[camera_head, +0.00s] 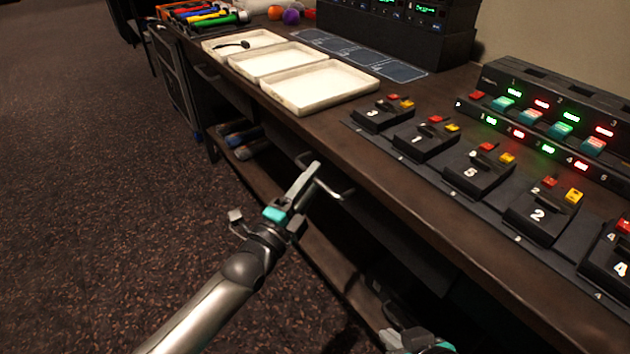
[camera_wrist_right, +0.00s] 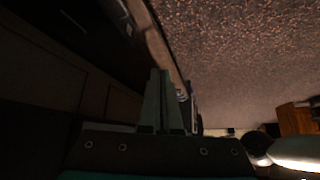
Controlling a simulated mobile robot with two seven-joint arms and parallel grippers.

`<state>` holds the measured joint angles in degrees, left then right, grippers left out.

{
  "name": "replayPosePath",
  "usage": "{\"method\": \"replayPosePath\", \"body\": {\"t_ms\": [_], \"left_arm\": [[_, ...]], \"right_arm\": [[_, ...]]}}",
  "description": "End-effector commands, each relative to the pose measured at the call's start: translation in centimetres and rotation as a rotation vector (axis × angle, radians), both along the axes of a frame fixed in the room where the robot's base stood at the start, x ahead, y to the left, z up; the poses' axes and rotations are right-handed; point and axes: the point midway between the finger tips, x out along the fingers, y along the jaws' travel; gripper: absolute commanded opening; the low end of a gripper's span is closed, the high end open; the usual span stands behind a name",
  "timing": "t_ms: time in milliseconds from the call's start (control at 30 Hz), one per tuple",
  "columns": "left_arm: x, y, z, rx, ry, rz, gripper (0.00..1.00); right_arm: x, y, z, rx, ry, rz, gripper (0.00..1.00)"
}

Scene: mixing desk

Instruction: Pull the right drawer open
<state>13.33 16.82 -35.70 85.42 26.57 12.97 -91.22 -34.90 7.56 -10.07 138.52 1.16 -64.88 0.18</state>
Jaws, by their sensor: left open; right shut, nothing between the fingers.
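The right drawer's pale metal bar handle (camera_head: 335,191) sticks out below the front edge of the desk, in the middle of the head view. The drawer front is dark and mostly hidden under the desk top, so I cannot tell whether it stands slightly out. My left gripper (camera_head: 288,197) is open, with one finger overlapping the handle's left end in the picture. I cannot tell whether it touches. My right gripper (camera_head: 415,342) is low at the bottom edge of the head view. In the right wrist view its fingers (camera_wrist_right: 163,100) are shut together and empty.
The desk top (camera_head: 400,165) carries white trays (camera_head: 320,104), numbered black modules (camera_head: 478,176) and a lit console (camera_head: 545,125). A second handle (camera_head: 206,73) is further left. A lower shelf (camera_head: 262,183) holds dark rolled items. Open carpet (camera_head: 100,180) lies left.

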Motion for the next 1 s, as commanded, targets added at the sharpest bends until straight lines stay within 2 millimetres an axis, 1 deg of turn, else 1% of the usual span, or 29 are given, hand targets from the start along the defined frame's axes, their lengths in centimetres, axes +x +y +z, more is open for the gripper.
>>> {"method": "replayPosePath", "body": {"t_ms": [233, 567, 600, 900, 1000], "left_arm": [[0.83, -0.53, 0.16, 0.002, -0.001, -0.001, 0.45], [0.94, -0.61, 0.21, 0.001, 0.000, -0.001, 0.45], [0.94, -0.61, 0.21, 0.001, -0.001, -0.001, 0.44], [0.92, -0.59, 0.19, 0.001, 0.000, -0.001, 0.10], [0.93, -0.58, 0.19, 0.001, 0.000, -0.001, 0.00]], "right_arm": [[0.75, 0.93, -0.15, 0.031, -0.067, 0.012, 0.00], [0.88, 1.09, -0.08, 0.036, -0.079, 0.014, 0.00], [0.87, 1.09, -0.08, 0.036, -0.078, 0.014, 0.00], [0.89, 1.06, -0.11, 0.035, -0.077, 0.014, 0.00], [0.88, 1.06, -0.11, 0.035, -0.077, 0.014, 0.00]]}}
